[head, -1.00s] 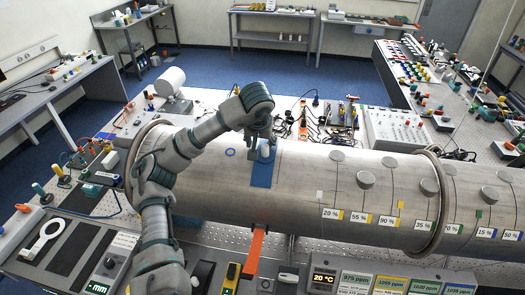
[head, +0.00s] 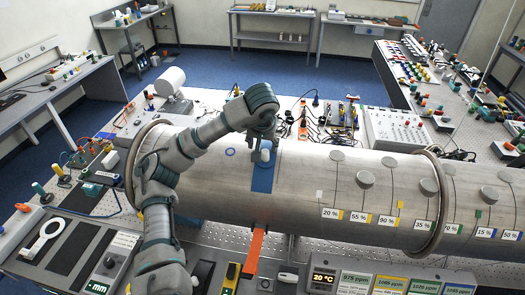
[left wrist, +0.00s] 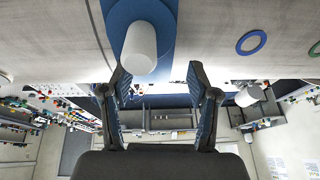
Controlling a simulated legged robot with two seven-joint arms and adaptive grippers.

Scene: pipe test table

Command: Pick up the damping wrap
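A blue strip (head: 262,178), which looks like the damping wrap, lies over the top of the large metal pipe (head: 215,195). A white knob (head: 265,153) stands up from it. In the left wrist view the white knob (left wrist: 139,48) stands on a round blue base on the blue strip (left wrist: 170,20). My left gripper (head: 262,137) is above the strip, close to the knob. In the left wrist view its two fingers (left wrist: 159,73) are apart, with nothing held between them. The knob is beyond the fingertips, nearer the left finger. My right gripper is not in view.
An orange strip (head: 255,250) hangs below the pipe. A blue ring (head: 230,152) marks the pipe left of the strip; it also shows in the left wrist view (left wrist: 251,43). Metal caps (head: 366,179) and percent labels line the pipe's right part. Instruments and cables crowd the table.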

